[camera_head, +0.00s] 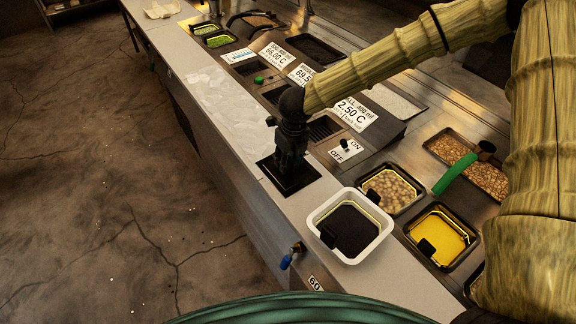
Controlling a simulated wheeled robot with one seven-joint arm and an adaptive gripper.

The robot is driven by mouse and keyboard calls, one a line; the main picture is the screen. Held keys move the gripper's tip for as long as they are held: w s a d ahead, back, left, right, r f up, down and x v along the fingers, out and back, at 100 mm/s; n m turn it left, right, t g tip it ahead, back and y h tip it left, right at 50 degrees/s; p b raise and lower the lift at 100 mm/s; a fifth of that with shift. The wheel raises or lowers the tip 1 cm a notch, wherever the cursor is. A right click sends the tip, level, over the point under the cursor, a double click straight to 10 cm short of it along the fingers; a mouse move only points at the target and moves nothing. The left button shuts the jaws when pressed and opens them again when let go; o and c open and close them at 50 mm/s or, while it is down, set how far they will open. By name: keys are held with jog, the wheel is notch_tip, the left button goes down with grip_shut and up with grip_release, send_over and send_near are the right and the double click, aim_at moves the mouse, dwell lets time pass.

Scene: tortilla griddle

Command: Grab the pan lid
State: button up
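My gripper (290,163) is dark and points down at the end of my pale, wood-like arm. It is over a black square inset (300,182) near the front edge of the counter. The fingers blend into the dark square, so I cannot tell whether they are open, touching it or holding something. No pan lid can be told for certain. A dark curved handle (240,15) arches over a tray at the far end of the counter. It may belong to a lid, but it is small and dim.
A white tub (325,208) with dark contents stands right of my gripper. Trays of beans (392,188) and yellow liquid (440,232) lie beyond it. A green-handled ladle (455,173) rests in another bean tray. Temperature signs (352,112) stand behind. The counter's front strip (222,100) is mostly clear.

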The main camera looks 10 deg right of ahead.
jog(key=shift+f, duration=0.2)
jog(key=shift+c, duration=0.4)
grip_shut()
jog(key=shift+w+r, duration=0.1)
